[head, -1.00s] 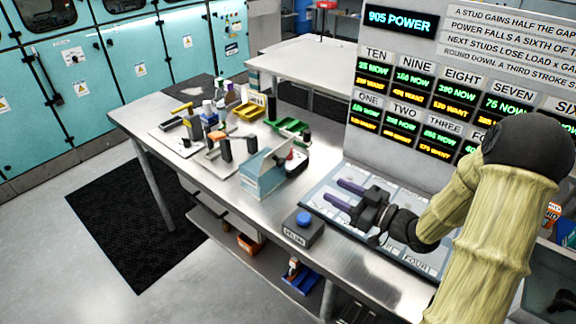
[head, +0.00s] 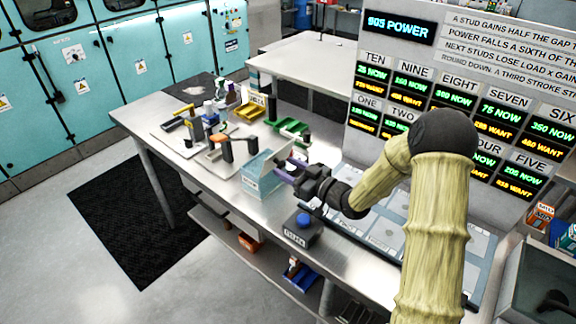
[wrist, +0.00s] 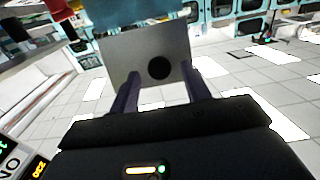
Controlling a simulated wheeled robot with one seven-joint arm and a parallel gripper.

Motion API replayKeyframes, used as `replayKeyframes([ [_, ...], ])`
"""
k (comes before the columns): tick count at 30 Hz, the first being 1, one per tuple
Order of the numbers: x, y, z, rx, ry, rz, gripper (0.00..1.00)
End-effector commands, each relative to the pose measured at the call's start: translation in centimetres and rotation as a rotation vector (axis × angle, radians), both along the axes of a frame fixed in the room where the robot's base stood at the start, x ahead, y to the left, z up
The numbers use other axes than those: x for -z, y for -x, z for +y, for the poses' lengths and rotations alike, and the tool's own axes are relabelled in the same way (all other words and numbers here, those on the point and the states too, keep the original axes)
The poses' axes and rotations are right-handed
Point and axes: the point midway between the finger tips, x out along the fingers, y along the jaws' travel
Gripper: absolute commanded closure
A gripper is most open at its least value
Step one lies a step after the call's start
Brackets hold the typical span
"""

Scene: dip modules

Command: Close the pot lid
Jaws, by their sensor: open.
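I cannot make out a pot or a lid in either view. My gripper (head: 286,169) is over the workbench, at the right side of a pale blue box (head: 262,178). In the wrist view my gripper (wrist: 161,72) has its two purple fingers apart. A grey flat panel (wrist: 125,52) with a dark round spot stands just beyond and between the fingertips. I cannot tell whether the fingers touch it or whether it is part of the box. My gripper and arm hide part of what lies behind the box.
A small dark block with a blue button (head: 303,220) sits near the bench front, below my gripper. Trays with tools (head: 205,150), a yellow bin (head: 248,112) and a green bin (head: 290,128) stand left and behind. A pale panel (head: 390,232) lies right, under a display board (head: 400,30).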

Motion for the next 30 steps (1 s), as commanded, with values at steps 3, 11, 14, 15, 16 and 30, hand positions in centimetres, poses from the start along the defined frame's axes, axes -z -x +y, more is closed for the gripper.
replayKeyframes([
  [3,0.00,-0.33,0.48,-0.001,0.000,0.000,0.53],
  [11,0.03,-0.34,0.48,0.000,0.000,0.000,0.57],
  [14,0.02,-0.33,0.48,0.000,0.000,0.000,0.76],
  [15,0.02,-0.34,0.47,0.000,0.000,0.000,0.84],
  [16,0.02,-0.34,0.47,0.000,0.000,0.000,0.90],
  [30,-0.50,-0.31,1.05,-0.008,0.026,0.018,1.00],
])
